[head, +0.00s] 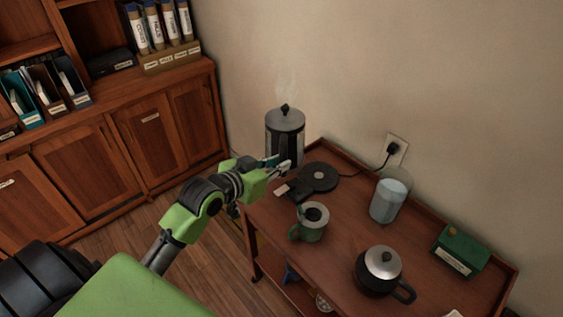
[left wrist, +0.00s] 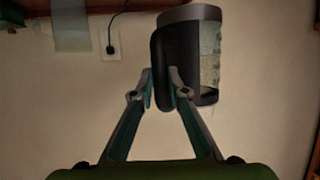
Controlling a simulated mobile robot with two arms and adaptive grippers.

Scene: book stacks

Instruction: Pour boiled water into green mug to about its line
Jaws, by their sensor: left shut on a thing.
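The kettle (head: 285,122), grey with a dark lid knob, is held upright in the air near the trolley's back left corner. Faint steam rises above it. My left gripper (head: 285,165) is shut on its dark handle, which also shows in the left wrist view between the fingertips (left wrist: 163,88). The kettle's body (left wrist: 208,55) there has a clear side panel. The green mug (head: 314,234) stands upright on the trolley, below and right of the kettle, apart from it. Its inside looks dark; its line and fill level cannot be made out. My right gripper is not in view.
On the wooden trolley (head: 345,225) are the round black kettle base (head: 318,177), a clear jar (head: 388,201), a black teapot (head: 377,279) and a green box (head: 461,251). A plug sits in the wall socket (head: 397,145). Cabinets (head: 150,135) stand at left.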

